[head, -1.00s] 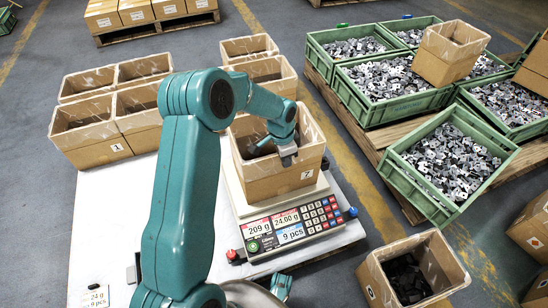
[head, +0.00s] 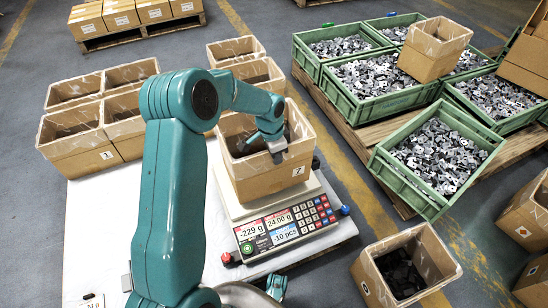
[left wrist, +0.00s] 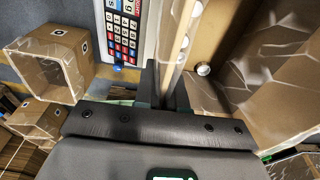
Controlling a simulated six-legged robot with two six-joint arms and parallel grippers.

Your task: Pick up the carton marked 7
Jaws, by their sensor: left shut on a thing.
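The carton marked 7 (head: 272,184) is an open brown box with a clear liner, upright above the pan of the scale (head: 290,226). The label faces the front right. My left gripper (head: 277,152) is shut on its near right wall at the rim. In the left wrist view the fingers (left wrist: 168,88) close on the carton's wall edge (left wrist: 181,45). The scale display reads -229 g and -10 pcs. Part of the carton's inside is hidden behind my left arm.
Several open cartons, one marked 1 (head: 82,150), stand at the left. Green crates of metal parts (head: 440,155) sit on a pallet at the right. A carton with dark contents (head: 408,270) stands on the floor at front right.

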